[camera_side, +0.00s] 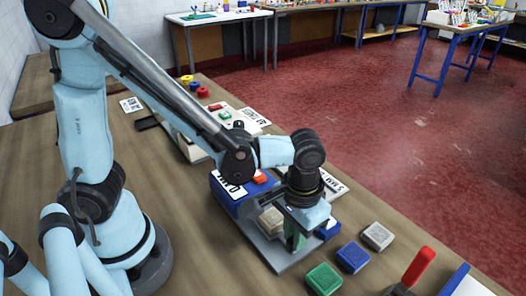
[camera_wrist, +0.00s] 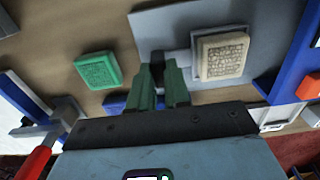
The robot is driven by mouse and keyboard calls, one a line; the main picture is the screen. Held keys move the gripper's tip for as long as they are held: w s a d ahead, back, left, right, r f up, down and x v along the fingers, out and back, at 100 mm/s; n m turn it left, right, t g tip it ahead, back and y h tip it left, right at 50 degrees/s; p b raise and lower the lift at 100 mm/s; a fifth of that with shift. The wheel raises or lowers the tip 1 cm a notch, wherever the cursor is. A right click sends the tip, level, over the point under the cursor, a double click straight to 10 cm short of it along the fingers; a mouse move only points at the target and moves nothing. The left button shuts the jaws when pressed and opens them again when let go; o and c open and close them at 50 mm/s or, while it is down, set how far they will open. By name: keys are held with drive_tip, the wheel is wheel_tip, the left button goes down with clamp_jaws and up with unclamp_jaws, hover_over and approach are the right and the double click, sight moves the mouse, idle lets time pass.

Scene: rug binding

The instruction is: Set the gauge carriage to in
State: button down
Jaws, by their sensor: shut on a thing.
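The gauge (camera_side: 286,262) has a grey base plate on the bench, which also shows in the wrist view (camera_wrist: 222,14). A beige ribbed block (camera_side: 270,221) sits on it; in the wrist view this block (camera_wrist: 222,55) lies just right of my fingers. My gripper (camera_side: 295,238) points down over the plate's right side. Its green fingers (camera_wrist: 164,72) are close together on a small grey part of the gauge carriage (camera_wrist: 185,60). The fingers hide most of that part, and its exact position along the plate is hard to tell.
A blue housing (camera_side: 228,194) with a white label and red piece stands behind the plate. Green (camera_side: 324,278), blue (camera_side: 353,256) and grey (camera_side: 377,236) blocks lie to the right. A red-handled tool (camera_side: 416,268) is near the front right edge.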

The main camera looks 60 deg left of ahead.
drive_tip(key=a, duration=1)
drive_tip(key=shift+a, duration=0.1)
drive_tip(key=c, duration=1.1)
unclamp_jaws()
